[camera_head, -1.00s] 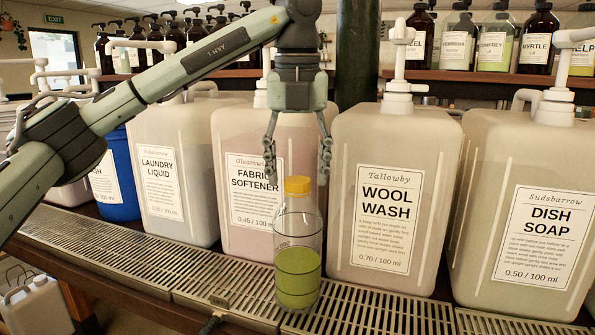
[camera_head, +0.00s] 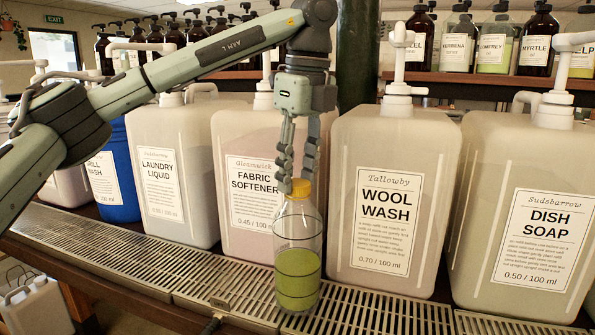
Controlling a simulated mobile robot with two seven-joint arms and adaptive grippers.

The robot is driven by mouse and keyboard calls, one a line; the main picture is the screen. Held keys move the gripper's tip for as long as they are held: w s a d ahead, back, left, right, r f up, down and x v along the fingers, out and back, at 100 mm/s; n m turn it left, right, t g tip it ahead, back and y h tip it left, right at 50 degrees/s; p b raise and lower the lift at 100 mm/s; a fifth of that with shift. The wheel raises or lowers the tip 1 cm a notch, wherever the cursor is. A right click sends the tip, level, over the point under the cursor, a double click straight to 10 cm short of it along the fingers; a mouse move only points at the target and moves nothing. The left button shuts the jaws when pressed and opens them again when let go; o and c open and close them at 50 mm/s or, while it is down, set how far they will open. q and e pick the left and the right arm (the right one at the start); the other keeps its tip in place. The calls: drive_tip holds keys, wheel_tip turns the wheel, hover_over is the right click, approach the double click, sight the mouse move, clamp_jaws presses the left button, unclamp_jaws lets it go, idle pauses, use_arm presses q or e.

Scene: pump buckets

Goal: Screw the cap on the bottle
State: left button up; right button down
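A clear bottle (camera_head: 298,240) with green liquid in its lower part stands upright on the metal drip grating. A yellow cap (camera_head: 301,189) sits at the top of its neck; how far it is screwed on cannot be seen. My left gripper (camera_head: 297,183) points straight down over the bottle, turned at an angle to the view. One fingertip is at the cap's left edge and the other is at its right, partly behind it. Whether the fingers press on the cap or stand apart from it cannot be told. My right gripper is not in view.
Large pump containers stand close behind the bottle: fabric softener (camera_head: 235,215), wool wash (camera_head: 385,270) and dish soap (camera_head: 490,270). The drip grating (camera_head: 390,312) has free room to the bottle's right. Shelves of bottles are behind.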

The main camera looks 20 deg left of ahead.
use_arm(q)
drive_tip(key=c, duration=0.5)
drive_tip(key=m, duration=0.6)
drive_tip(key=shift+m+t+h, duration=0.3)
drive_tip(key=shift+m, duration=0.1)
drive_tip(key=m, duration=0.3)
drive_tip(key=shift+f+m, duration=0.1)
drive_tip(key=shift+m, duration=0.2)
drive_tip(key=m, duration=0.4)
drive_tip(key=shift+m+h, duration=0.3)
drive_tip(key=shift+h, duration=0.1)
drive_tip(key=o, duration=1.3)
